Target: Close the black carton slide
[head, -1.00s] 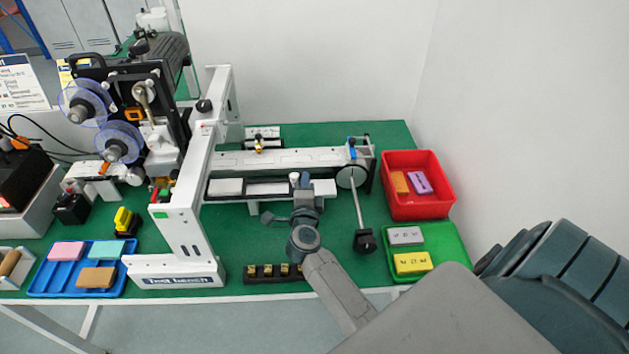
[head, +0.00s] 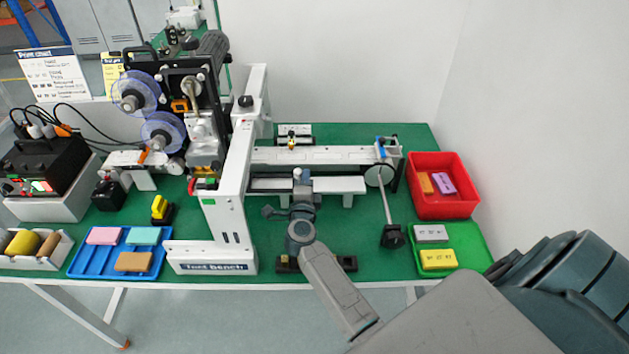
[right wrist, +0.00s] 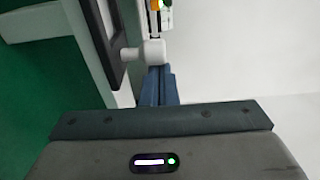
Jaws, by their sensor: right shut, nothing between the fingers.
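The black carton slide (head: 271,192) lies along the front of the white rail, with its left part running behind the white bench frame. A white knob (head: 297,173) stands at its right part. My right gripper (head: 301,184) is shut and empty, close beside the knob on its right in the head view. In the right wrist view the shut fingers (right wrist: 157,88) point at the white knob (right wrist: 153,50), with the dark slide (right wrist: 95,42) to the left; I cannot tell whether they touch it. My left gripper is out of view.
The white bench frame (head: 236,170) stands just left of the slide. A thin rod with a black foot (head: 392,236), a red bin (head: 417,197) and a green tray (head: 478,250) are to the right. A blue tray (head: 84,262) is at front left.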

